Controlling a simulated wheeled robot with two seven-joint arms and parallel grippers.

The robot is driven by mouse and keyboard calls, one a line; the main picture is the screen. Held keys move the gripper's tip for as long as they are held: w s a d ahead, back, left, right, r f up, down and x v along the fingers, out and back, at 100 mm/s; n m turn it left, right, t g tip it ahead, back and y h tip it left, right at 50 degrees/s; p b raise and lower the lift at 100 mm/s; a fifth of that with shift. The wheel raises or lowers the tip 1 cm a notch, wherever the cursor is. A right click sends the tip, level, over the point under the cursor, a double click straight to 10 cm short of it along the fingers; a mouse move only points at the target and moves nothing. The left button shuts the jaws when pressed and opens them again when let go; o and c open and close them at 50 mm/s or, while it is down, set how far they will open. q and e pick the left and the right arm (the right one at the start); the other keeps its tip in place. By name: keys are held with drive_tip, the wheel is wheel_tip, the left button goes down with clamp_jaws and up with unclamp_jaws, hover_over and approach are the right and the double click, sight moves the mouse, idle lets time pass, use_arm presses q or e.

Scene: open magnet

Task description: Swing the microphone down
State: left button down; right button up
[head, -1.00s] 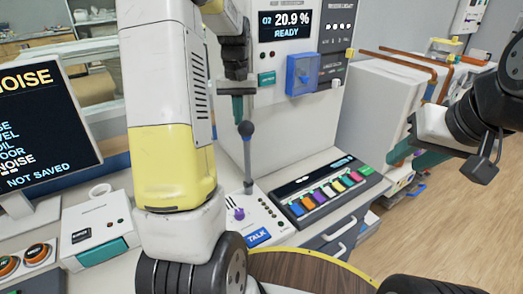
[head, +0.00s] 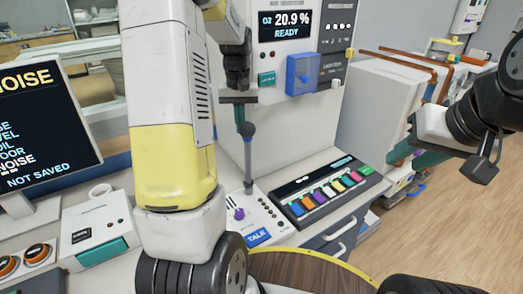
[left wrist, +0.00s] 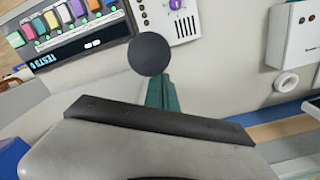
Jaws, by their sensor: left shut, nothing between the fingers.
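The microphone (head: 247,130) is a dark grey ball on a thin stem. It stands upright from the white TALK console (head: 268,212). My left gripper (head: 240,114) is shut and empty, its teal fingers pointing down just above and left of the ball in the head view. In the left wrist view the ball (left wrist: 149,54) shows right beyond the teal fingertips (left wrist: 161,92), hiding the stem. I cannot tell whether they touch. My right gripper (head: 414,153) is far to the right, away from the microphone; its teal fingers are partly hidden.
A panel of coloured keys (head: 325,192) lies right of the console. A monitor (head: 45,125) and a small teal-fronted box (head: 97,232) stand at the left. A white cabinet with an oxygen display (head: 284,25) rises behind the microphone. My left arm covers part of the desk.

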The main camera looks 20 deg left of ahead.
sight(248, 132)
use_arm(q)
drive_tip(key=shift+s+d+f, duration=0.15)
drive_tip(key=shift+s+d, duration=0.6)
drive_tip(key=shift+d, duration=0.1)
drive_tip(key=shift+s+d+f, duration=0.15)
drive_tip(key=shift+s+d, duration=0.55)
drive_tip(key=shift+d, duration=0.1)
drive_tip(key=shift+d, duration=0.1)
drive_tip(key=s+d, duration=0.1)
drive_tip(key=s+d+f, duration=0.2)
drive_tip(key=shift+s+d, duration=0.2)
drive_tip(key=shift+d, duration=0.1)
idle(0.5)
drive_tip(key=shift+s+d+f, duration=1.45)
drive_tip(key=shift+d+f, duration=0.05)
drive_tip(key=shift+d, duration=0.1)
